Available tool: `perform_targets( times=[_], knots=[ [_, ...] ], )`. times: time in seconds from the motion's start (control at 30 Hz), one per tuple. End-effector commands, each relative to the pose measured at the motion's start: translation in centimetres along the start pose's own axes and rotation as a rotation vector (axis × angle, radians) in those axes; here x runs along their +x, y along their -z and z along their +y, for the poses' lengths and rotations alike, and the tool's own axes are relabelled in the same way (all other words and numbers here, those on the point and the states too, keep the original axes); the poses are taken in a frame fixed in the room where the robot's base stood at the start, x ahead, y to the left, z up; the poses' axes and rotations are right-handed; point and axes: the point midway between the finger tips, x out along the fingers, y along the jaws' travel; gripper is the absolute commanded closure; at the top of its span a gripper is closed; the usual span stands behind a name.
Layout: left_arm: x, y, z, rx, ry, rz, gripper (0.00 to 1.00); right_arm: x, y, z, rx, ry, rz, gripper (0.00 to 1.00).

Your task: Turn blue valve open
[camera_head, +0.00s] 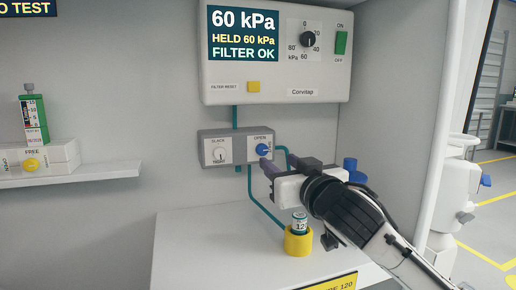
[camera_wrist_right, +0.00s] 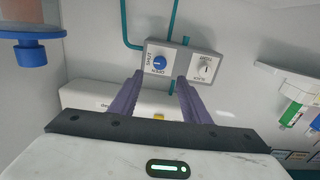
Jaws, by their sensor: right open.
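The blue valve knob (camera_head: 263,149) sits on the right half of a grey valve panel (camera_head: 207,144), under an "OPEN" label. It also shows in the right wrist view (camera_wrist_right: 159,62), beside labels reading open and shut; its exact setting is too small to tell. My right gripper (camera_head: 268,164) is just in front of and below the knob. In the right wrist view its purple fingers (camera_wrist_right: 160,76) are apart, with the knob just beyond the gap between their tips. Nothing is held. My left gripper is not in view.
A white knob (camera_head: 219,155) is left of the blue one. Above hangs a control box (camera_head: 275,75) reading 60 kPa. A yellow holder (camera_head: 298,241) with a small canister (camera_head: 299,221) stands below my right gripper. A shelf (camera_head: 70,175) is at left.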

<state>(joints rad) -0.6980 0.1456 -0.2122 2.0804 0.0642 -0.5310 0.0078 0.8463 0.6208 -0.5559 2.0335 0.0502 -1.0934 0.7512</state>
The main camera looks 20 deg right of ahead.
Motion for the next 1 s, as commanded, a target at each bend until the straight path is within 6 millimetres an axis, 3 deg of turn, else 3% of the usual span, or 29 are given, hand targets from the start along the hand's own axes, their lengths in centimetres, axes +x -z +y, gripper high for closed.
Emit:
perform_targets(
  times=[0.17, 0.6, 1.0],
  knots=[
    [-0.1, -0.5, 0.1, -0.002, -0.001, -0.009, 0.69, 1.7, 0.1, 0.1, 0.001, -0.002, 0.001, 0.57],
    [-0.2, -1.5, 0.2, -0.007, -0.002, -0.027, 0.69, 8.8, 0.1, 0.0, 0.000, -0.001, 0.000, 0.57],
    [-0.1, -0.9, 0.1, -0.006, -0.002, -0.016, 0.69, 10.2, 0.0, 0.0, 0.000, 0.000, 0.000, 0.57]
  ],
)
